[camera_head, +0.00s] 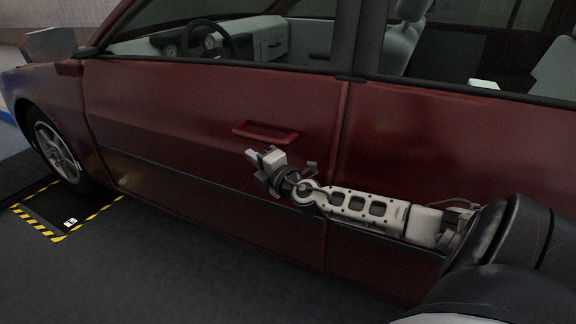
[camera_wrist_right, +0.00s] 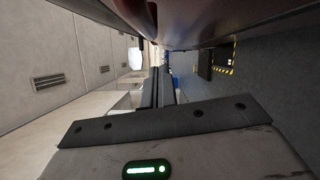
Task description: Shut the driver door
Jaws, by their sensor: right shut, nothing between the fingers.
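The driver door (camera_head: 190,125) is the dark red front door of the car, with a red handle (camera_head: 266,132) near its rear edge. The door looks about flush with the rear door (camera_head: 450,170); I cannot tell whether it is fully latched. My right gripper (camera_head: 262,157) is shut and empty, just below the handle and close to the door's outer face. In the right wrist view, the fingers (camera_wrist_right: 157,88) run alongside a dark red body panel (camera_wrist_right: 210,22) at the top. My left gripper is not in view.
The side mirror (camera_head: 50,44) sticks out at the far left, above the front wheel (camera_head: 57,150). A floor plate with yellow and black edging (camera_head: 60,212) lies by the wheel. The grey floor (camera_head: 170,270) beside the car is clear.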

